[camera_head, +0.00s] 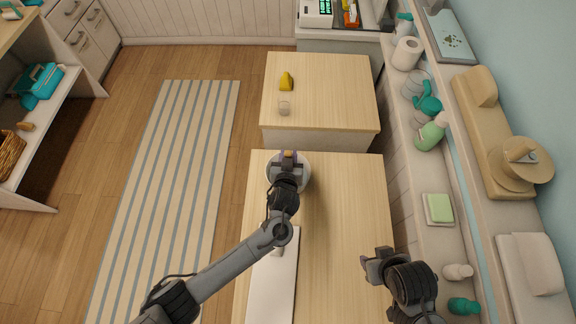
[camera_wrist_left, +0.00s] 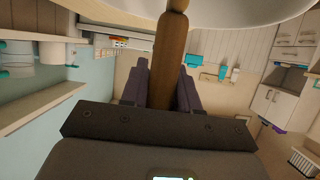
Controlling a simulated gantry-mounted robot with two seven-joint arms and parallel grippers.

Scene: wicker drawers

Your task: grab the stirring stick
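The stirring stick (camera_wrist_left: 171,60) is a brown wooden rod. In the left wrist view it runs from the white bowl at the top down between the fingers of my left gripper (camera_wrist_left: 163,88). The fingers are close together, and the stick fills the gap between them. In the head view my left gripper (camera_head: 289,158) is over the white bowl (camera_head: 303,178), with a small brown end of the stick showing between the fingers. The arm hides part of the bowl. My right gripper (camera_head: 375,265) is over the right edge of the near table, apart from the bowl; its finger opening is unclear.
The bowl stands at the far end of the near wooden table (camera_head: 343,220). A white board (camera_head: 272,290) lies at its left, partly under my left arm. A glass (camera_head: 284,107) and a yellow object (camera_head: 286,82) are on the far table. A shelf (camera_head: 415,175) with bottles runs along the right.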

